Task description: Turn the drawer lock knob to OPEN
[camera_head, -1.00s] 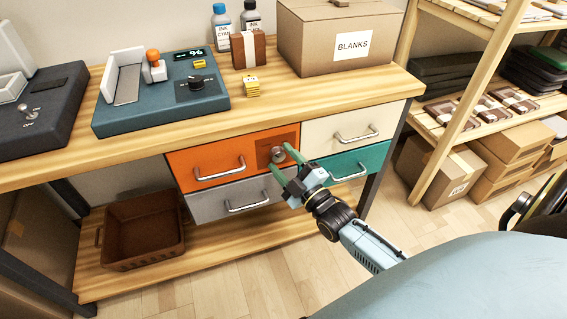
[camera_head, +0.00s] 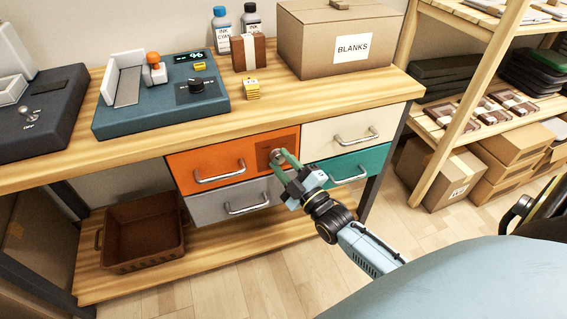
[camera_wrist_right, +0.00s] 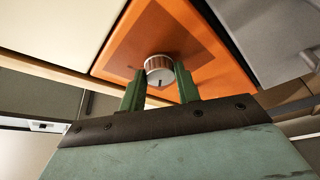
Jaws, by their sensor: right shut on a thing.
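The drawer lock knob (camera_head: 276,154) is a small round silver knob on a darker plate at the right end of the orange drawer (camera_head: 215,163). In the right wrist view the knob (camera_wrist_right: 159,69) has ridged sides and a dark mark on its face. My right gripper (camera_head: 280,162) has its green fingers on the knob, one on each side, and is shut on it. The fingers also show in the right wrist view (camera_wrist_right: 158,84). The fingertips hide part of the knob's sides. Any lettering around the knob is too small to read. My left gripper is not in view.
A grey drawer (camera_head: 232,201) is below, a cream drawer (camera_head: 345,130) and a teal drawer (camera_head: 352,168) are to the right, all with bar handles. A brown bin (camera_head: 142,232) stands on the lower shelf. The floor in front is clear.

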